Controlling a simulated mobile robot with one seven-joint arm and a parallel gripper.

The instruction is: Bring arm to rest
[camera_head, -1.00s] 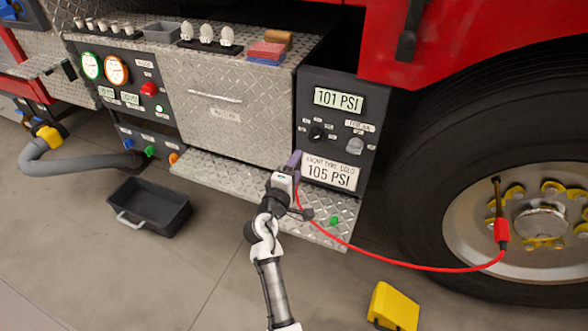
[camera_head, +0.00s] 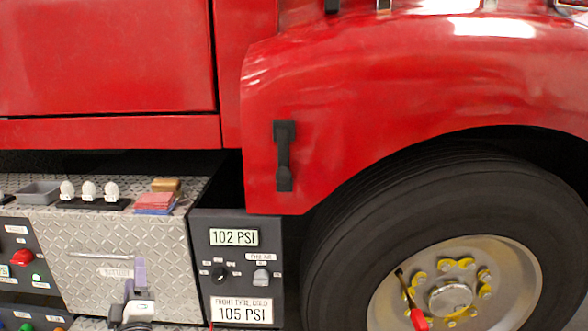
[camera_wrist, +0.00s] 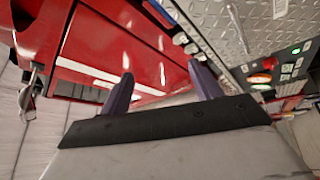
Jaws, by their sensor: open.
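My gripper (camera_head: 136,276) shows at the lower edge of the head view, in front of the diamond-plate drawer box (camera_head: 90,232) and left of the tyre-air panel (camera_head: 238,262). In the wrist view my gripper (camera_wrist: 164,86) has its two purple fingers well apart with nothing between them, so it is open and empty. Most of my arm is below the head view. The panel's upper display (camera_head: 234,237) reads 102 PSI, above a label (camera_head: 242,310) reading 105 PSI.
The red truck body (camera_head: 110,60) hangs above, with a black handle (camera_head: 284,157). The big tyre (camera_head: 340,235) is at right, with a red-capped chuck (camera_head: 418,319) at its hub. White knobs (camera_head: 90,190) and red and blue pads (camera_head: 156,203) lie on the ledge.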

